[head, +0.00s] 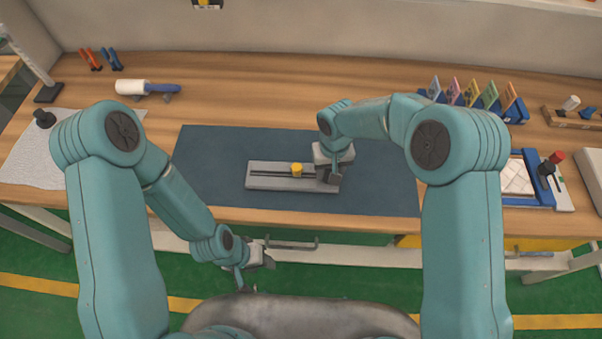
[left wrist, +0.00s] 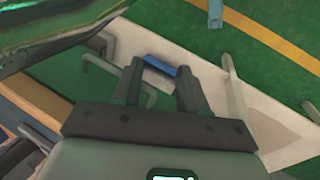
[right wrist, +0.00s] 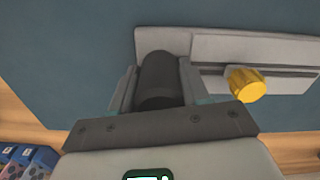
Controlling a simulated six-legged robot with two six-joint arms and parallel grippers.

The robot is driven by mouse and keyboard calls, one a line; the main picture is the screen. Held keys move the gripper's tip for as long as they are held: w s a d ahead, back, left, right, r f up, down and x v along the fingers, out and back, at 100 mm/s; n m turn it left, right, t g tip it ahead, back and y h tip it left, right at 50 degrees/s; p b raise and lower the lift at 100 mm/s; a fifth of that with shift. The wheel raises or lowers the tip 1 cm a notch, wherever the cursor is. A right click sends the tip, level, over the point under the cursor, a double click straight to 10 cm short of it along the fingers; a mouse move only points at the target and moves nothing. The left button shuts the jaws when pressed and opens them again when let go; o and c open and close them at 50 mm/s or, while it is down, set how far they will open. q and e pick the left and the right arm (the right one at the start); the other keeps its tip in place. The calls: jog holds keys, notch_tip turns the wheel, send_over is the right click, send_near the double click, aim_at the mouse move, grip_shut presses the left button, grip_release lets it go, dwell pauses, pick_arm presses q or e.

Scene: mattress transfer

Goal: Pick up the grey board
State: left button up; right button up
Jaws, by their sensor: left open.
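The grey board (head: 262,183) is a long flat plate with a dark slot and a yellow knob (head: 297,169). It lies on a dark blue mat. The board (right wrist: 220,48) and the yellow knob (right wrist: 246,84) also show in the right wrist view. My right gripper (head: 328,176) is low over the board's right end. A dark upright cylinder (right wrist: 160,80) stands between its fingers (right wrist: 158,88); I cannot tell if they press on it. My left gripper (head: 262,268) hangs in front of the table's edge, below the tabletop, open and empty in the left wrist view (left wrist: 158,88).
The blue mat (head: 205,150) is clear around the board. A lint roller (head: 145,88) and pliers (head: 100,60) lie at the back left. A rack of coloured cards (head: 475,95) stands at the back right. A blue-framed tray (head: 520,195) is at the right.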

jog(key=c, duration=0.5)
jog(key=shift+r, duration=0.1)
grip_shut()
jog(key=shift+a, duration=0.1)
jog(key=shift+r, duration=0.1)
jog(key=shift+r, duration=0.25)
notch_tip(320, 180, up, 19)
jog(key=b, duration=0.2)
jog(key=shift+r+b, duration=0.2)
jog(key=shift+b, duration=0.2)
jog(key=shift+f, duration=0.1)
jog(key=shift+f+b, duration=6.2)
jog(key=shift+f, duration=2.85)
